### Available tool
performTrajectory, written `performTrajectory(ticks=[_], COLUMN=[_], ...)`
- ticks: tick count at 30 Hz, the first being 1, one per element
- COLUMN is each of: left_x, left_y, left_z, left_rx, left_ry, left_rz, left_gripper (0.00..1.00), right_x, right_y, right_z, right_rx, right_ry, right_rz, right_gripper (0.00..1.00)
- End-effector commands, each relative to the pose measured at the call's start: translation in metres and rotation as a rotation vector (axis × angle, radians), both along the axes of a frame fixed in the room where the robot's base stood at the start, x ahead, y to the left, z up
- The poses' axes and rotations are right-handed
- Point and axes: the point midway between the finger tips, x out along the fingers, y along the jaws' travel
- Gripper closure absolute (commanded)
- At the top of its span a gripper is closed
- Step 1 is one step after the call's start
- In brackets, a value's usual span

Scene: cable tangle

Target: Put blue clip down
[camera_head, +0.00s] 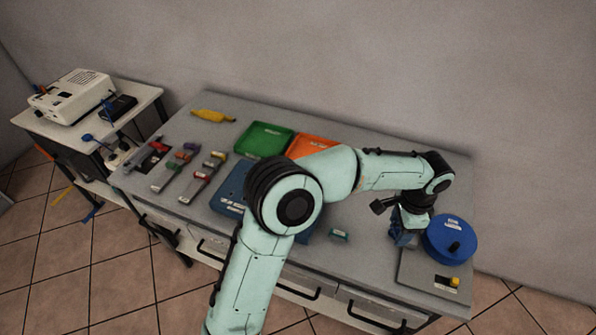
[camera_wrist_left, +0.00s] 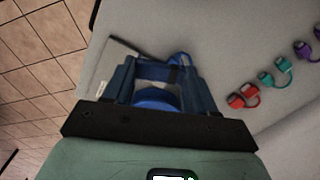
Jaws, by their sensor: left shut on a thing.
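My left gripper (camera_head: 404,232) points down over the right end of the workbench, just left of a blue round drum (camera_head: 449,238). In the left wrist view my left gripper (camera_wrist_left: 160,78) is shut on the blue clip (camera_wrist_left: 157,72), which shows as a blue piece between the fingers. The fingers hide much of the clip, and I cannot tell whether it touches the surface below. My right gripper is not in view.
A grey plate (camera_head: 425,276) lies by the drum. Red (camera_wrist_left: 243,97), teal (camera_wrist_left: 273,77) and purple (camera_wrist_left: 305,50) clips lie on the bench. A green tray (camera_head: 263,139) and an orange tray (camera_head: 313,147) stand at the back. My arm hides the bench's middle.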

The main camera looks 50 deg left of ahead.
Motion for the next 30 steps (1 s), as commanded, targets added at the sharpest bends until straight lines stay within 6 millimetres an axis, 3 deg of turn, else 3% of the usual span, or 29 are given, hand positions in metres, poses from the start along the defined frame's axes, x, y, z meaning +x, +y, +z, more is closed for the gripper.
performTrajectory(ticks=[9,16,25,30], left_x=[-0.013,-0.026,-0.030,-0.031], left_y=[0.020,0.028,0.030,0.031], left_z=[0.069,0.102,0.108,0.078], left_rx=[-0.004,-0.014,-0.017,-0.019], left_ry=[0.009,0.014,0.016,0.019], left_rz=[-0.734,-1.080,-1.175,-1.172], left_gripper=[0.76,0.76,0.76,0.76], right_x=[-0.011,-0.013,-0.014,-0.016], right_y=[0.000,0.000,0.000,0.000], right_z=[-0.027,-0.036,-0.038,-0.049], right_rx=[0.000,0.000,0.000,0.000], right_ry=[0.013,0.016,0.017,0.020], right_rz=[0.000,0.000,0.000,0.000], right_gripper=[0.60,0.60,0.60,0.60])
